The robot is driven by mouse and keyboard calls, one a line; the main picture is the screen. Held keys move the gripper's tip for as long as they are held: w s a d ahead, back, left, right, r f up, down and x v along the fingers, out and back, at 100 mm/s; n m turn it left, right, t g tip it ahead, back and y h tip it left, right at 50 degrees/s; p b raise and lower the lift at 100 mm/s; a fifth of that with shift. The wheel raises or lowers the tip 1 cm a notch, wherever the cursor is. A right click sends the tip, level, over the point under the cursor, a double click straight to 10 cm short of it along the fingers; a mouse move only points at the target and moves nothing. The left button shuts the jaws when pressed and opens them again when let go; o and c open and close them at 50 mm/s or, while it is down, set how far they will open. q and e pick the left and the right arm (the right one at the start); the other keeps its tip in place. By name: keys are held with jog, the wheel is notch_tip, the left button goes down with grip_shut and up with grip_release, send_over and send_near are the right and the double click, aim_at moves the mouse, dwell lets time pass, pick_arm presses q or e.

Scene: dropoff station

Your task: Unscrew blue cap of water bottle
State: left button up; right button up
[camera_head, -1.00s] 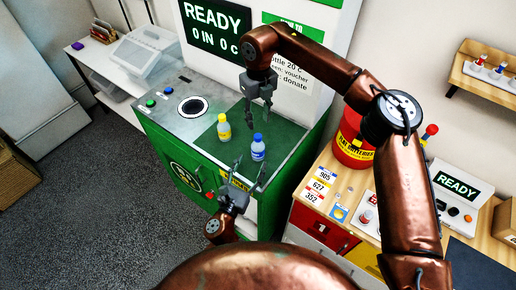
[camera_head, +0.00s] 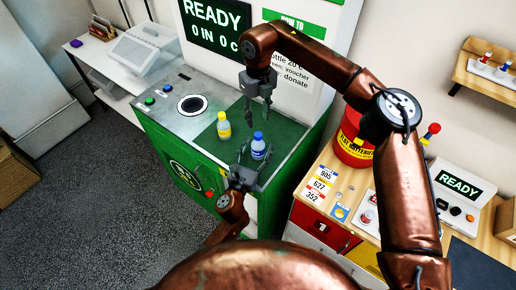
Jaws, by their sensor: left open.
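The water bottle with a blue cap (camera_head: 258,136) stands upright on the green mat of the machine's counter. Its clear body with a blue label (camera_head: 258,148) shows below the cap. My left gripper (camera_head: 255,155) is at the bottle's near side, its open fingers spread to the left and right of the lower body; whether they touch it I cannot tell. My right gripper (camera_head: 257,120) hangs down from above, just over and behind the blue cap. Its fingers are apart and empty, with a small gap to the cap in the picture.
A yellow-capped bottle (camera_head: 223,126) stands left of the blue-capped one. A round black hole (camera_head: 192,105) is in the grey counter. A red battery bin (camera_head: 352,142) and a wooden cabinet are to the right. The green mat (camera_head: 283,134) is clear right of the bottles.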

pick_arm(q)
jog(key=shift+c, duration=0.3)
grip_shut()
dwell(0.3)
